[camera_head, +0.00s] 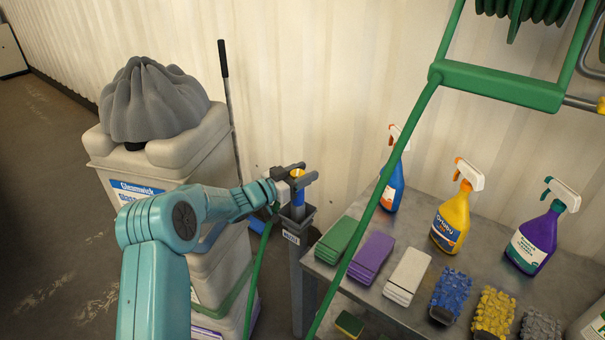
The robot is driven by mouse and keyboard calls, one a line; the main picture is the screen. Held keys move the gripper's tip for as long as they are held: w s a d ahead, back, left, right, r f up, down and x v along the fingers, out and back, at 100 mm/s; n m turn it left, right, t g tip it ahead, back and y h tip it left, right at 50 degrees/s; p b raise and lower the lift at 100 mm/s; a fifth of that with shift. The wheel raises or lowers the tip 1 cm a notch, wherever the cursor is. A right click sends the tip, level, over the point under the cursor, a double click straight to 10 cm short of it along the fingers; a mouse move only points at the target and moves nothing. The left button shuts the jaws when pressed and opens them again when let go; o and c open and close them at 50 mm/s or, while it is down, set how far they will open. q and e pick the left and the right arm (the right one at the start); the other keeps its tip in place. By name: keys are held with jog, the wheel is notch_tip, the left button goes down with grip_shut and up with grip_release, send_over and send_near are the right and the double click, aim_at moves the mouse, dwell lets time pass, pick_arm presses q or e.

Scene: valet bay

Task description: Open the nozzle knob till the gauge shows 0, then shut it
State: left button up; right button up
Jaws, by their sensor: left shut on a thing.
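A small nozzle with a blue body (298,198) stands upright in a dark grey holder (297,222) on a post. Its yellow, brass-like knob (297,173) is at the top. My left gripper (297,176) is shut on the knob, with one dark finger on each side of it. The fingers hide part of the knob, so how far it is turned cannot be told. No gauge shows in this view. My right gripper is not in view.
A grey metal table (375,290) at right holds spray bottles (452,215), folded cloths (371,257) and brushes (450,294). Stacked bins (185,160) stand left of the holder, near a black-handled pole (224,62).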

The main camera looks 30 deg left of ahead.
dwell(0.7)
pick_arm(q)
jog(key=o, duration=1)
jog(key=shift+d, duration=0.1)
jog(key=b+v, duration=0.1)
jog(key=v, duration=1.5)
jog(key=shift+s+r, duration=0.1)
jog(key=shift+s, duration=0.05)
